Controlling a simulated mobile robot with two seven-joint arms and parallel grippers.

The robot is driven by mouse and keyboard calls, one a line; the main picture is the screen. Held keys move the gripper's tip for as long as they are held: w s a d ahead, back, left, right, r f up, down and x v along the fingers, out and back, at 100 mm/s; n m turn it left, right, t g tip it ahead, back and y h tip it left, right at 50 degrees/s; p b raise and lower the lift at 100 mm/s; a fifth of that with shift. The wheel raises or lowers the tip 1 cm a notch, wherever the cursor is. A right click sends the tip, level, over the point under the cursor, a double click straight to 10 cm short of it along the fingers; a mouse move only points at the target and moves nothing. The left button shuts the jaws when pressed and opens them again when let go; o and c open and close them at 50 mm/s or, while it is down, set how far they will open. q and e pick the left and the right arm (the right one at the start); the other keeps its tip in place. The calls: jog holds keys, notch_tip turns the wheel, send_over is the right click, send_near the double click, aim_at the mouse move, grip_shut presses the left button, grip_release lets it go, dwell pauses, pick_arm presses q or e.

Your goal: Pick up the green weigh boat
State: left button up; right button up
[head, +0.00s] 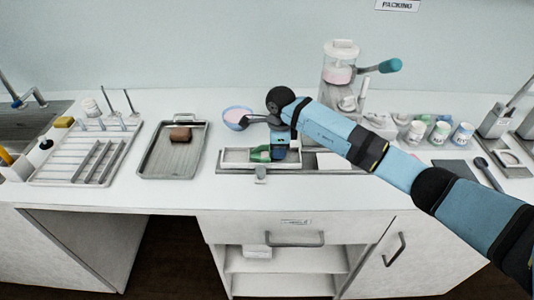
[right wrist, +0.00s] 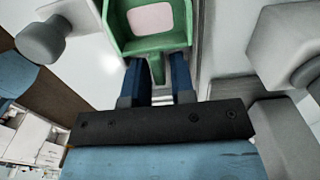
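The green weigh boat (head: 260,154) sits on a pale tray (head: 233,157) at the middle of the counter, partly hidden by my right arm. In the right wrist view, the green weigh boat (right wrist: 122,36) holds a pale pink patch of contents. Its narrow green tab points down between the two blue fingers of my right gripper (right wrist: 158,82). The fingers stand apart on either side of the tab, with thin gaps seeming to show. In the head view my right gripper (head: 281,152) is low at the boat's right side. My left gripper is not in view.
A metal tray (head: 158,160) with a brown block and a white rack (head: 60,160) lie to the left. A mill (head: 340,73) with a blue-handled crank and several small tubs stand to the right.

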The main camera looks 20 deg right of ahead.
grip_shut()
notch_tip(320, 180, up, 20)
jog(key=b, duration=0.1)
dwell(0.5)
